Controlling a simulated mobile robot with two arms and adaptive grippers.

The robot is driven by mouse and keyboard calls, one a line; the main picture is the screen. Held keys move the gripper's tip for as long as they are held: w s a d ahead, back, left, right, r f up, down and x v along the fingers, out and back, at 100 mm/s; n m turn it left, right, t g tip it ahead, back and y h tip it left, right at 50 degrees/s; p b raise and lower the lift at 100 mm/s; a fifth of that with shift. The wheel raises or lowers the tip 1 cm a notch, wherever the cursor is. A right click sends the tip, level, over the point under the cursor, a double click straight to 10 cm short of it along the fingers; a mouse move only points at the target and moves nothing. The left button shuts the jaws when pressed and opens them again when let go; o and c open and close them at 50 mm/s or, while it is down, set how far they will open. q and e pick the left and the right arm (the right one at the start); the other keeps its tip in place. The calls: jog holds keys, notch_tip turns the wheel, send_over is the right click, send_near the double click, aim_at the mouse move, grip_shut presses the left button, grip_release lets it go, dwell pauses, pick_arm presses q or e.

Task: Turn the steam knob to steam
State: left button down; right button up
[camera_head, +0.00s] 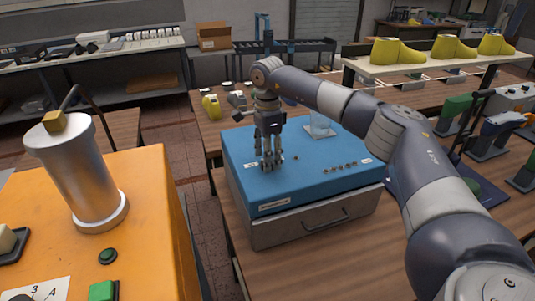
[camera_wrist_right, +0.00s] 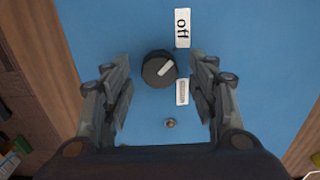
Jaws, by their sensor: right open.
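The steam knob (camera_wrist_right: 158,70) is a round black dial with a pale pointer mark, on the blue top of a machine. In the head view my right gripper (camera_head: 272,165) points down over the left part of the blue machine top (camera_head: 240,150) and hides the knob. My left gripper is not in view.
A small metal stud (camera_wrist_right: 170,123) is near the knob. Several small controls (camera_head: 340,167) line the machine's front right. A drawer (camera_head: 320,220) is below. An orange machine with a metal cylinder (camera_head: 75,175) stands left. Yellow shoe lasts (camera_head: 398,50) stand on a shelf behind.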

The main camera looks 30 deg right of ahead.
jog(key=shift+f, duration=0.45)
jog(key=shift+s, duration=0.1)
jog(key=shift+c, duration=0.3)
jog(key=c, duration=1)
